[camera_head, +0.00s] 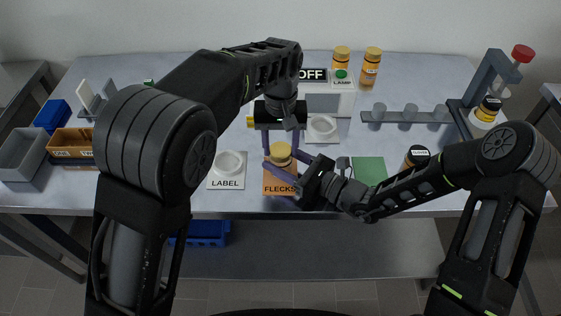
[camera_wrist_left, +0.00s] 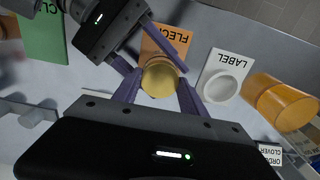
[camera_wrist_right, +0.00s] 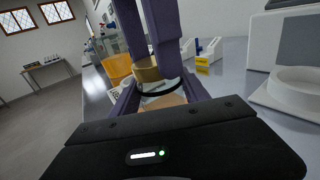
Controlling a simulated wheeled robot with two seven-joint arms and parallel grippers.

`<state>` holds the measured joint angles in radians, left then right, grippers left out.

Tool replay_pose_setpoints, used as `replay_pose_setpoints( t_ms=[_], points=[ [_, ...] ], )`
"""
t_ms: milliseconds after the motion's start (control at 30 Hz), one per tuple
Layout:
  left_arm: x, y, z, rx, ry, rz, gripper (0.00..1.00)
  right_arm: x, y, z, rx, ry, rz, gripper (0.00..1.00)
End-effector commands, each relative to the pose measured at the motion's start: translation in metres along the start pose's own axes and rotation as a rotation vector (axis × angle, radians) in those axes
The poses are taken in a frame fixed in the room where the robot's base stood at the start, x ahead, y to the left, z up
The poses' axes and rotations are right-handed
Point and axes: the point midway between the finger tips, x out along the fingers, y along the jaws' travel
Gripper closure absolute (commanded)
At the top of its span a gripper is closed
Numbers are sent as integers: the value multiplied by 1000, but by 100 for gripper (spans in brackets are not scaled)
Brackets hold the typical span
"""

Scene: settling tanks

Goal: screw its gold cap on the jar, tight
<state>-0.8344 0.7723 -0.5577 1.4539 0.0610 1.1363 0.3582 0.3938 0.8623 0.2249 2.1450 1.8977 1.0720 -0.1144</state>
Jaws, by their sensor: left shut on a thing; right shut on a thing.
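The gold cap (camera_head: 280,151) sits upright over the FLECKS card (camera_head: 279,188), where the jar stands; it also shows in the left wrist view (camera_wrist_left: 160,79) and the right wrist view (camera_wrist_right: 147,69). My left gripper (camera_head: 281,147) points down from above, with its purple fingers shut on the cap's sides. My right gripper (camera_wrist_right: 155,98) comes in level from the right, shut on the jar below the cap. The jar's body is mostly hidden by the cap and fingers. I cannot tell whether cap and jar are threaded together.
A LABEL card (camera_head: 227,183) with a white ring (camera_head: 229,163) lies just left. The lamp box (camera_head: 328,100) stands behind, amber bottles (camera_head: 371,67) further back. A dark-capped bottle (camera_head: 416,156) and green card (camera_head: 369,170) are to the right. An amber container (camera_wrist_left: 284,105) is near the LABEL card.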

Motion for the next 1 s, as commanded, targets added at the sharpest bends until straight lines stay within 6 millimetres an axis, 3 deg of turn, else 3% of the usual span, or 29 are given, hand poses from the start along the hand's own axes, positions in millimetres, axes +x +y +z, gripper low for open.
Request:
replay_pose_setpoints(
  t_ms=[300, 500, 533, 800, 1000],
  points=[
    [0, 0, 0, 0, 0, 0, 100, 0, 0, 0, 0, 0, 0, 100],
    [0, 0, 0, 5, 0, 0, 100, 0, 0, 0, 0, 0, 0, 100],
    [0, 0, 0, 5, 0, 0, 49, 0, 0, 0, 0, 0, 0, 100],
    [0, 0, 0, 5, 0, 0, 27, 0, 0, 0, 0, 0, 0, 100],
    [0, 0, 0, 6, 0, 0, 26, 0, 0, 0, 0, 0, 0, 100]
  ],
)
